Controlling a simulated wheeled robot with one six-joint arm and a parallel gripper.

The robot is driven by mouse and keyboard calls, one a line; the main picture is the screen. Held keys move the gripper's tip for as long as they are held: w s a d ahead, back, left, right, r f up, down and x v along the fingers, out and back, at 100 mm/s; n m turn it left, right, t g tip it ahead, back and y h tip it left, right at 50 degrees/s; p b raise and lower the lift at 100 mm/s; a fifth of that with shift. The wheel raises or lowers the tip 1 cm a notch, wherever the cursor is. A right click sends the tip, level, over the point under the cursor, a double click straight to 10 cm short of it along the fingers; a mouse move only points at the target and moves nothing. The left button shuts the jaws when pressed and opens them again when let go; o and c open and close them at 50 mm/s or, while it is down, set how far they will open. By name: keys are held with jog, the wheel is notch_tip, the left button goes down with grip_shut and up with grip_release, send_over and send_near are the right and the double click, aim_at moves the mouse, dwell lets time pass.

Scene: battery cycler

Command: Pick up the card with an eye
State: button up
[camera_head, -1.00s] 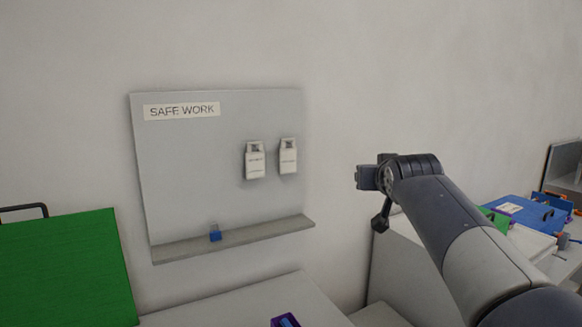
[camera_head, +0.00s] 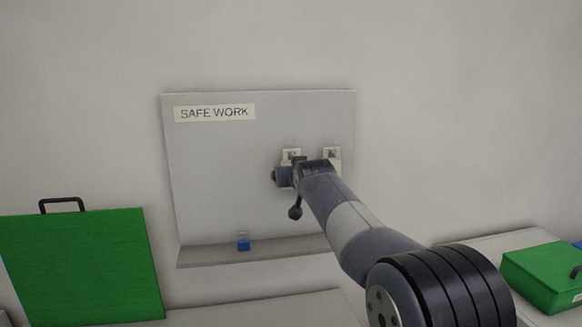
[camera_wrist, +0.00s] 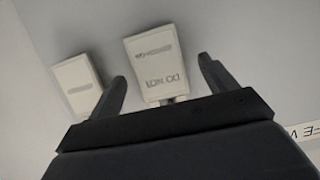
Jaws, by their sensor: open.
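Two white cards hang on a grey board, and my arm hides their lower parts in the head view. The left card (camera_head: 291,155) appears in the wrist view as the card marked "DO NOT" (camera_wrist: 152,52). The right card (camera_head: 332,154) appears in the wrist view as the tilted card at left (camera_wrist: 76,86), with its marking blurred. I cannot make out an eye on either card. My gripper (camera_wrist: 162,71) is open and empty, with its fingers at either side of the "DO NOT" card in the wrist view. I cannot tell whether they touch it.
The grey board (camera_head: 225,165) bears a "SAFE WORK" label (camera_head: 214,113). Its lower ledge (camera_head: 205,257) holds a small blue object (camera_head: 243,242). A green case (camera_head: 80,265) stands at left and another green case (camera_head: 545,275) at right. The wall right of the board is clear.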

jog(key=shift+w+f, duration=0.1)
jog(key=shift+w, duration=0.25)
jog(key=c, duration=1.1)
